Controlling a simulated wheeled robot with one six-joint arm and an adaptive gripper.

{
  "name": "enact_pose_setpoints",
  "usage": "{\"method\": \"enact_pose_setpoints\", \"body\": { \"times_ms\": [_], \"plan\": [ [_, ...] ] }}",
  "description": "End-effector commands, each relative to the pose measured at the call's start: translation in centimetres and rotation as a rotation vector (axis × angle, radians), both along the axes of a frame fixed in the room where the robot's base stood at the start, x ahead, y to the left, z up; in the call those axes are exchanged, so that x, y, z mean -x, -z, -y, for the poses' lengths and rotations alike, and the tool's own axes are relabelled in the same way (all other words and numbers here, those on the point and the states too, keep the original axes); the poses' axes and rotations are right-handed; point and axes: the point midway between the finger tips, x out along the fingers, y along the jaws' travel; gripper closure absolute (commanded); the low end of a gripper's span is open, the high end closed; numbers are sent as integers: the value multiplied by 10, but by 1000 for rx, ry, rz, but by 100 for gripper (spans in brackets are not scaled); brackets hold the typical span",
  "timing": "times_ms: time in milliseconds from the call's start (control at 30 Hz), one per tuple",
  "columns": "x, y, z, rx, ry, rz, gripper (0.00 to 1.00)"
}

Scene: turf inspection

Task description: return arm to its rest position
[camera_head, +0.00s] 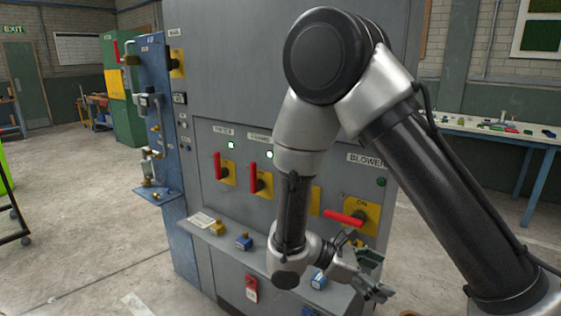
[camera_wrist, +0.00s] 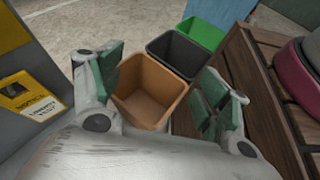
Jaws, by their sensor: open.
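My arm stands in front of a large grey control cabinet (camera_head: 240,60) in the head view, bent over at the elbow with its forearm hanging down. My gripper (camera_head: 376,272) is at the lower right of the cabinet, beside the shelf ledge and below the blower switch (camera_head: 362,214). Its jaws are open and nothing shows between them in the head view. In the wrist view the two green-padded fingers of my gripper (camera_wrist: 160,92) are spread apart. An orange-brown bin (camera_wrist: 150,90) shows beyond them, lower down, and is not held.
A black bin (camera_wrist: 178,54) and a green bin (camera_wrist: 202,33) stand behind the orange one. A wooden slatted surface (camera_wrist: 262,95) is at right. The ledge (camera_head: 225,240) carries small padlocks. A blue panel (camera_head: 160,110) stands left; open floor (camera_head: 90,220) lies farther left.

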Motion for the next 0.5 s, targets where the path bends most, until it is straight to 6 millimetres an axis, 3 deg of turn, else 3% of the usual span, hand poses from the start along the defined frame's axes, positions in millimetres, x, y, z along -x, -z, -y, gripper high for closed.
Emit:
{"method": "enact_pose_setpoints", "body": {
  "times_ms": [500],
  "plan": [
    [51,-107,47,-693,731,406,24]
  ]
}}
